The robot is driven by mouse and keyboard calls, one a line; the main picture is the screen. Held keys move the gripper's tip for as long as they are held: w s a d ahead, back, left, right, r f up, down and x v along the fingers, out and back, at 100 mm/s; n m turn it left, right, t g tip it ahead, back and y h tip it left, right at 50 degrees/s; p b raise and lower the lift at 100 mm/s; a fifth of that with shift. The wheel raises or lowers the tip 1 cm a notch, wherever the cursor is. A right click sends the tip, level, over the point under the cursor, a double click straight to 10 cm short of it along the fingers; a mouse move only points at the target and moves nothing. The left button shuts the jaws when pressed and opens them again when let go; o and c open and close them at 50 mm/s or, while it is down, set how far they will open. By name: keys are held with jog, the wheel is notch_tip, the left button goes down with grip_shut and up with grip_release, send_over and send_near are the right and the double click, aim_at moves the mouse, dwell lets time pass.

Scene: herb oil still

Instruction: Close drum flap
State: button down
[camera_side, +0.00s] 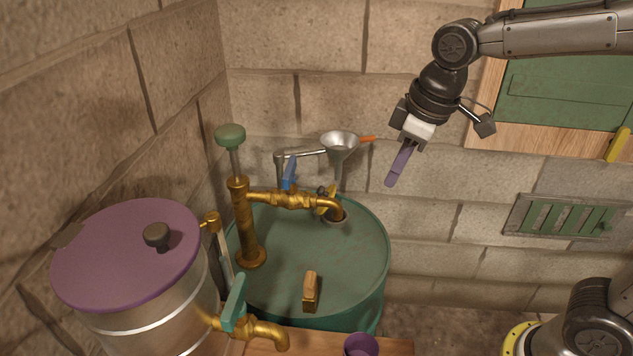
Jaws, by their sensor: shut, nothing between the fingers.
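The green drum (365,255) stands in the middle, its round top facing up. A brass block with a wooden grip (311,288) stands upright near the front of the drum's top. Under the funnel, a small opening (336,216) in the top has the brass spout bent down to it and a small yellow-brass piece (323,202) beside it. I cannot tell which of these is the flap, or its exact angle. My gripper (390,182) is shut and empty, with purple fingers pointing down, above and beyond the drum's back right edge, apart from everything.
A brass pump (242,220) with a green knob rises from the drum's left side. A metal funnel (340,147) hangs on an arm above it. A steel vessel with a purple lid (115,250) and brass tap (260,331) stands front left.

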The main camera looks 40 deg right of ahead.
jog(key=s+d+r+m+t, duration=0.15)
jog(key=s+d, duration=0.25)
jog(key=s, duration=0.4)
jog(key=s+d+m+t, duration=0.1)
jog(key=s+d+m, duration=0.2)
jog(key=s, duration=0.5)
jog(key=w+r+n, duration=0.4)
jog(key=w+r, duration=0.5)
jog(key=w, duration=0.3)
jog(key=w+a+f+n+y, duration=0.1)
jog(key=w+n, duration=0.2)
jog(key=w, duration=1.7)
jog(key=w+f+g, duration=0.2)
jog(key=w+f, duration=0.9)
jog(key=shift+n+g+y, duration=0.4)
jog(key=shift+n+g, duration=0.15)
jog(key=shift+w+d+f, duration=0.15)
jog(key=shift+w+f, duration=0.4)
jog(key=shift+f, duration=3)
jog(key=shift+w+d+f, duration=0.2)
jog(key=shift+w+f, duration=0.3)
jog(key=shift+f, duration=3)
jog(key=shift+w+d+f, duration=0.15)
jog(key=shift+w+f, duration=0.4)
jog(key=shift+f, duration=3)
